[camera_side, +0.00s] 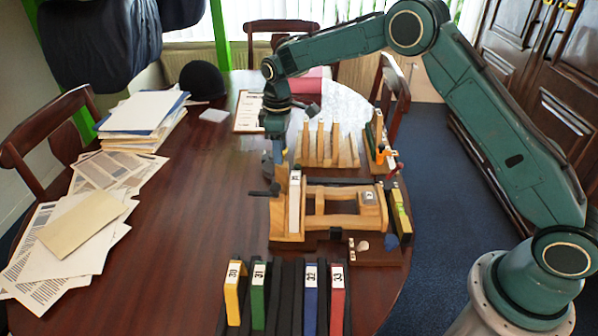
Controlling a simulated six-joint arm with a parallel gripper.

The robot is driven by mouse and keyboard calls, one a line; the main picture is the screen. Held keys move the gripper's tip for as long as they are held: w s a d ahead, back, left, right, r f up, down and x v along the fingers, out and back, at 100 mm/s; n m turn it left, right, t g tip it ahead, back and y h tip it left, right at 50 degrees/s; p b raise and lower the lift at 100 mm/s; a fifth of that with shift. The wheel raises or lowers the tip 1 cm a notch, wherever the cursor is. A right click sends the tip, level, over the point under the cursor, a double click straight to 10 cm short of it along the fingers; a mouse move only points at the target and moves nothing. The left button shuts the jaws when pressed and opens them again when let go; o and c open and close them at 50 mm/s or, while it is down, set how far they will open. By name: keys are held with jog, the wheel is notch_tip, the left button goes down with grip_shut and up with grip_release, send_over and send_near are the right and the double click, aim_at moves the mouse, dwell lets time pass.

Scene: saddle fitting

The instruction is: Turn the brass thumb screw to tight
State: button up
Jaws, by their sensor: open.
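A wooden saddle fixture (345,222) stands on the table, with an upright pale block marked with a number (294,203) at its left end. My gripper (279,178) points down at the fixture's left end, just behind and left of that block. It is open, with nothing seen between its fingers; the fingers are small and partly merge with the dark parts behind. A dark handle (263,192) sticks out left below it. I cannot pick out the brass thumb screw for sure; a small brass-coloured piece (351,249) shows at the fixture's front edge.
Several numbered coloured pieces, among them a yellow one (233,290), stand in a dark rack in front. A wooden slotted rack (327,150) stands behind the fixture. Papers (75,225) cover the table's left side. The table between papers and fixture is clear.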

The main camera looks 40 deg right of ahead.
jog(key=shift+f, duration=0.15)
grip_shut()
